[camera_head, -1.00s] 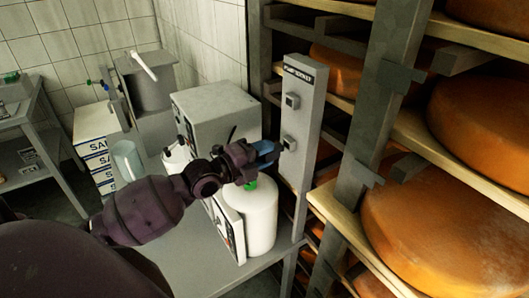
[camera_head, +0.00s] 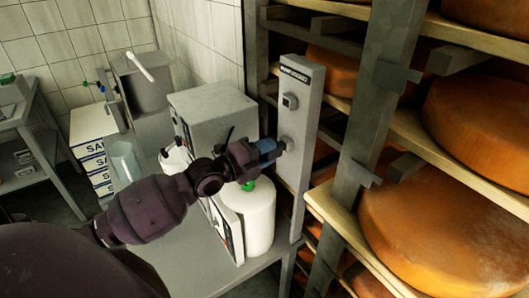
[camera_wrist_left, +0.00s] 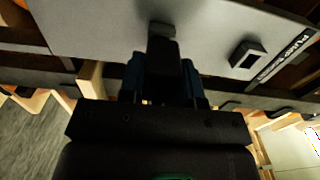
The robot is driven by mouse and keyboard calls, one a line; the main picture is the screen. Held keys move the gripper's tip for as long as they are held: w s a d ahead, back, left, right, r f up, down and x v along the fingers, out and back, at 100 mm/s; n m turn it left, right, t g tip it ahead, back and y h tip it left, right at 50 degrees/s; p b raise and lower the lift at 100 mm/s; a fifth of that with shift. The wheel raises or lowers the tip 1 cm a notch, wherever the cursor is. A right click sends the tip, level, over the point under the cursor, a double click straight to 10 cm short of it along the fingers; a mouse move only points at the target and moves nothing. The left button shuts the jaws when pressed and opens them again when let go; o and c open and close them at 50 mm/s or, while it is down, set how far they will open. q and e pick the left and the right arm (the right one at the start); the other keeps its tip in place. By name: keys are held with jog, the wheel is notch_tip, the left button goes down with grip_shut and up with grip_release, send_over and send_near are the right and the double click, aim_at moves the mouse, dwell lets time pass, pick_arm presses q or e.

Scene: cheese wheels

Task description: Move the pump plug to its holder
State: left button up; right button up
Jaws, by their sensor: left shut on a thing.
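A tall grey panel (camera_head: 302,110) with a "PUMP..." label at its top stands beside the cheese racks. It carries a small square upper fitting (camera_head: 290,101), which also shows in the left wrist view (camera_wrist_left: 247,55). The pump plug (camera_head: 287,144) is a small grey block at the panel's lower position. My left gripper (camera_head: 272,149), with blue fingers, is level with it and shut on it. In the left wrist view the plug (camera_wrist_left: 162,45) sits between the fingers, against the panel face; how deeply it is seated cannot be told. My right gripper is not in view.
A grey box (camera_head: 212,110), a white container with green cap (camera_head: 258,222) and a white jug (camera_head: 174,160) crowd the steel table (camera_head: 205,265) under my left arm. Racks of cheese wheels (camera_head: 450,220) stand close on the right.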

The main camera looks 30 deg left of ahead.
pick_arm(q)
jog(key=shift+w+d, duration=0.25)
jog(key=shift+w, duration=0.35)
jog(key=shift+w, duration=0.1)
jog(key=o, duration=1.1)
jog(key=v, duration=1)
jog(key=shift+s+b, duration=0.3)
jog(key=shift+s, duration=0.1)
